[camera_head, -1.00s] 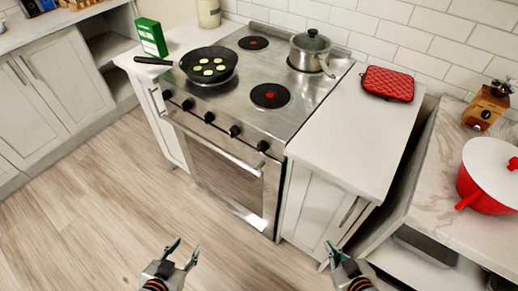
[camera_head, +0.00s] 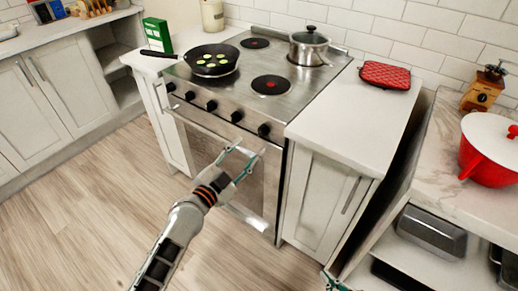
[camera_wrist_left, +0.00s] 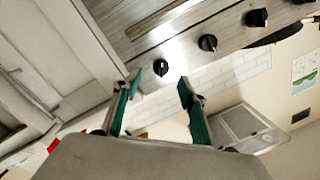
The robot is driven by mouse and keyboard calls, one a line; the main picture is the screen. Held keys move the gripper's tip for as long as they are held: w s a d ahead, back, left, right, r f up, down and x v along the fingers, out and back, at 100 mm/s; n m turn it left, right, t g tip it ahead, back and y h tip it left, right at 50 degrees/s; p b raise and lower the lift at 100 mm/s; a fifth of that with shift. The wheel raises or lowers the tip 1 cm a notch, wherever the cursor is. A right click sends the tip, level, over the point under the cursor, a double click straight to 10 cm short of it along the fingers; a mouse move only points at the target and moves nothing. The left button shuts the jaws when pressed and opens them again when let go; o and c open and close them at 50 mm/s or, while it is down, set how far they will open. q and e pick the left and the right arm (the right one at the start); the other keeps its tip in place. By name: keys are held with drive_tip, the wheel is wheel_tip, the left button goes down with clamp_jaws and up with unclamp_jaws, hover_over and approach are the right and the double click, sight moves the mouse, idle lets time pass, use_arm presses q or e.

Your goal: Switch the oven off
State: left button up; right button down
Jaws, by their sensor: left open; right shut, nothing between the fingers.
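The steel oven (camera_head: 215,160) stands at centre with its door closed and a bar handle across the front. Several black knobs line its front panel, the rightmost (camera_head: 263,129) near the counter corner. My left gripper (camera_head: 238,162) is open and empty in front of the oven door, below the right-hand knobs. In the left wrist view a black knob (camera_wrist_left: 161,67) appears between and just beyond the open fingertips (camera_wrist_left: 158,83), apparently not gripped. Only a tip of my right gripper (camera_head: 331,283) shows at the bottom edge, shut and empty. Two bare burners show red centres.
On the stovetop are a black pan (camera_head: 212,59) with green slices and a lidded steel pot (camera_head: 309,46). A red mitt (camera_head: 386,75) lies on the right counter (camera_head: 350,120). A red pot (camera_head: 487,160) stands further right. The wooden floor (camera_head: 80,220) is clear.

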sight(260, 135)
use_arm(q)
drive_tip(key=shift+m, duration=0.3)
drive_tip(key=x, duration=0.5)
drive_tip(key=r+x, duration=0.1)
drive_tip(key=x, duration=0.2)
drive_tip(key=shift+w+d+b, duration=0.25)
drive_tip(key=shift+d+b, duration=0.05)
drive_tip(key=shift+b, duration=0.1)
drive_tip(key=c, duration=1.1)
